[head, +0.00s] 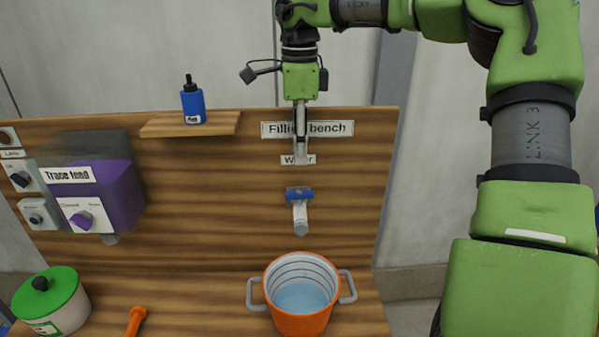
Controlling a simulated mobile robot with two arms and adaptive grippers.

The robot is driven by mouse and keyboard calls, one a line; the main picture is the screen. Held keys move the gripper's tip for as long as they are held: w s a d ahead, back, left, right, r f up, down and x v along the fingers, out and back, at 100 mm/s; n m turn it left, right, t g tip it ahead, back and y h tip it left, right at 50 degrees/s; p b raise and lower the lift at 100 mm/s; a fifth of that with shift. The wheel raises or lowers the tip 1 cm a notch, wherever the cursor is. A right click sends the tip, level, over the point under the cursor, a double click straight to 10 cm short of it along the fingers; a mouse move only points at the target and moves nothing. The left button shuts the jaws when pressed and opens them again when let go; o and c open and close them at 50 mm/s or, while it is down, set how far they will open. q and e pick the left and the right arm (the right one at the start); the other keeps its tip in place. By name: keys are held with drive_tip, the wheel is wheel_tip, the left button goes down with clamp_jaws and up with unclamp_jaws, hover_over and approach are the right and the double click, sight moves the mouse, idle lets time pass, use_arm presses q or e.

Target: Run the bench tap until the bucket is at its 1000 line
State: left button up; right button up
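The bench tap (300,215) has a grey spout and a blue handle (299,194) lying crosswise. It is on the wooden back panel, under the small water label (290,160). No stream shows below the spout. The orange bucket (300,318) stands upright under the tap, with pale water (301,297) inside. Several ring lines show on its inner wall above the water; their numbers cannot be read. My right gripper (300,160) points down above the tap handle, apart from it, and looks shut and empty. It partly covers the two labels. My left gripper is out of view.
A purple trace feed box (120,190) with a knob (82,219) is on the panel at left. A blue bottle (193,105) stands on a small shelf (215,125). A green-lidded pot (62,310) and an orange tool (136,320) are at front left.

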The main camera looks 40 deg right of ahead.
sight(300, 193)
wheel_tip(300, 193, down, 9)
drive_tip(key=shift+d+f+p, duration=0.1)
drive_tip(key=shift+p, duration=1.1)
drive_tip(key=shift+w+f, duration=0.15)
drive_tip(key=shift+f, duration=0.6)
clamp_jaws()
